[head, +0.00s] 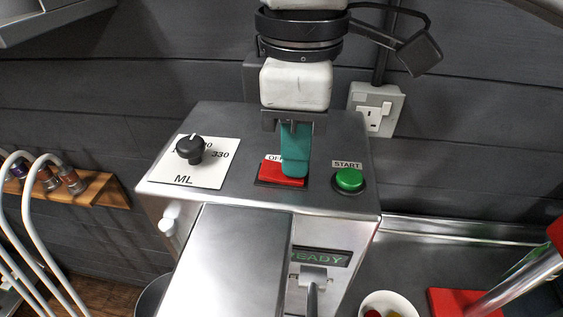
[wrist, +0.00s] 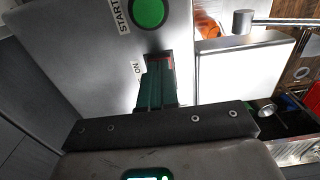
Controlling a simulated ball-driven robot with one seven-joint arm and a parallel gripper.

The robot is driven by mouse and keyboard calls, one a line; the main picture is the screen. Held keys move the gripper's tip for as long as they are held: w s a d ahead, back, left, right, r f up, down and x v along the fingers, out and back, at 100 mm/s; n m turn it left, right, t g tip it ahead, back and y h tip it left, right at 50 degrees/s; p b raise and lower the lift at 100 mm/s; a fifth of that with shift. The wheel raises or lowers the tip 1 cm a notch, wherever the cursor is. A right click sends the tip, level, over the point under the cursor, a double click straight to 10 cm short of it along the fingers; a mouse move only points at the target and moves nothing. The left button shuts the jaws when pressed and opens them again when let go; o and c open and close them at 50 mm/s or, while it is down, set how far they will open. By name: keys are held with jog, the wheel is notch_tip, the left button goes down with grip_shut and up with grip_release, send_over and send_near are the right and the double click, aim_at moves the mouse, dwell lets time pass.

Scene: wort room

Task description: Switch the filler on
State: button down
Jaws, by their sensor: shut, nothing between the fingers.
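The filler (head: 224,121) is a grey metal machine with a sloped top. Its red rocker switch (head: 277,172) sits mid-top, with an "OFF" label behind it partly covered by my gripper. My gripper (head: 298,188) is shut and empty, its teal fingers pointing down over the right part of the switch. Contact cannot be told for sure.
A green START button (head: 349,180) is close right of the switch. A black dial (head: 190,149) on a white ML plate (head: 205,178) is at left. A wall socket (head: 375,107) is behind. A bowl (head: 390,300) and red block (head: 455,301) stand at lower right.

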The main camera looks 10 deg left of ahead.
notch_tip(320, 180, up, 7)
jog(key=p, duration=0.6)
jog(key=shift+f+p, duration=0.1)
jog(key=shift+p, duration=0.25)
jog(key=shift+s, duration=0.1)
